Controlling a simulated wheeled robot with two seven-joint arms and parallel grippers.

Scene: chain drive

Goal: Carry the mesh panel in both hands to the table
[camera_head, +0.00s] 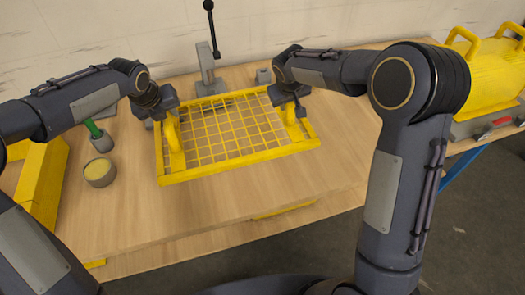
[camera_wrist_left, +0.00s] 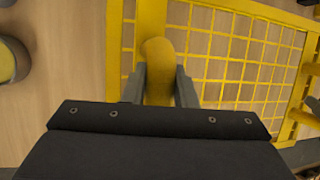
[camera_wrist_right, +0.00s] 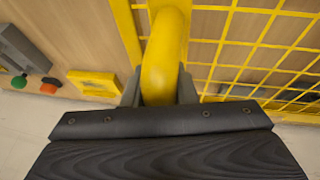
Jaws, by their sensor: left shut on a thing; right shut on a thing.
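The yellow mesh panel (camera_head: 236,167) is at the wooden table (camera_head: 230,208), over the middle of its top. It looks about level; I cannot tell if it touches the wood. It has a yellow handle on each side. My left gripper (camera_head: 166,112) is shut on the left handle (camera_wrist_left: 158,62), seen between its fingers in the left wrist view. My right gripper (camera_head: 290,103) is shut on the right handle (camera_wrist_right: 165,55), which also fills the middle of the right wrist view. The fingertips are partly hidden by the handles.
A cup with yellow contents (camera_head: 99,172) and a green-handled tool in a holder (camera_head: 100,138) stand left of the panel. A yellow box-like part (camera_head: 40,185) is at the far left. A grey press-like stand (camera_head: 208,72) is behind. A yellow housing (camera_head: 480,75) sits at the right.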

